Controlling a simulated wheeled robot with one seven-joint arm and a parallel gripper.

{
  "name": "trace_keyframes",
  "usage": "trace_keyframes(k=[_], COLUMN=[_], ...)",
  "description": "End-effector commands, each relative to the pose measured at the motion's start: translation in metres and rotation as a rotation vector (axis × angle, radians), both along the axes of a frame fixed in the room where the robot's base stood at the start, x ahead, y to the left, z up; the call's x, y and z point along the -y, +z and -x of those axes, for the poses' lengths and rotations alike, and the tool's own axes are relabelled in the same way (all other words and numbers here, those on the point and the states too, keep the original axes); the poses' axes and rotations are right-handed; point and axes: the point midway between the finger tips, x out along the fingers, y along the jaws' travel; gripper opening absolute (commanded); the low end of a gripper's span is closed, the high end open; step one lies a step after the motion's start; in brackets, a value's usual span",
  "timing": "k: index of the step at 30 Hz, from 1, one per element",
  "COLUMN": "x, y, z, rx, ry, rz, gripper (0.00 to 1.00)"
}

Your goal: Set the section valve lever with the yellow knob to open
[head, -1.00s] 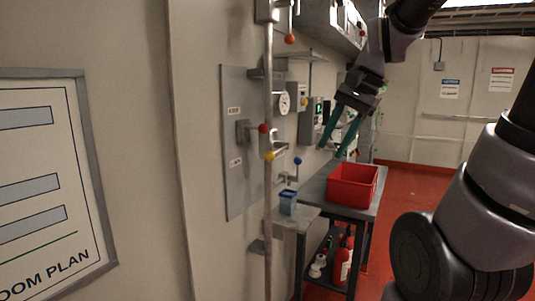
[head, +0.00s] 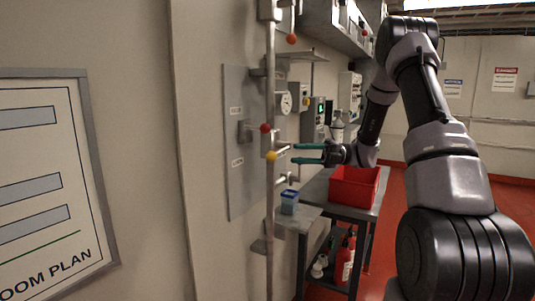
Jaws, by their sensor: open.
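The yellow knob (head: 271,156) shows in front of the grey wall panel (head: 240,185), beside the vertical pipe. Its lever is seen nearly end-on, so I cannot tell its angle. A red knob (head: 265,128) sits just above it, and an orange knob (head: 291,39) is higher up. My gripper (head: 294,154) is open, with its two green fingers pointing left toward the yellow knob. The fingertips are a little right of the knob in the picture, with nothing between them. I cannot tell the gap in depth. The blue knob seen earlier is not clearly visible.
A vertical pipe (head: 270,220) runs in front of the panel. A small grey shelf (head: 298,219) holds a blue container (head: 289,202). A red bin (head: 353,186) stands on a table behind my gripper. Open red floor (head: 505,200) lies to the right.

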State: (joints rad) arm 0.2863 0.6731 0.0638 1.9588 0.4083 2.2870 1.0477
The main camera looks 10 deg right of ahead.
Motion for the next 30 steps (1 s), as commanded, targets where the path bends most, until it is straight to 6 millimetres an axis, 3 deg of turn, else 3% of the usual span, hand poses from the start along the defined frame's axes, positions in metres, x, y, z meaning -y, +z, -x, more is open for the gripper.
trace_keyframes(k=[5,15,21,30], x=[-0.011,-0.072,-0.097,-0.105], y=[0.0,0.007,0.009,0.01], z=[-0.001,0.01,0.013,0.015], rx=[-0.023,-0.019,-0.019,-0.019], ry=[-0.004,-0.003,-0.004,-0.006], rz=[-0.013,-0.011,-0.01,-0.01], gripper=[0.43,0.43,0.43,0.43])
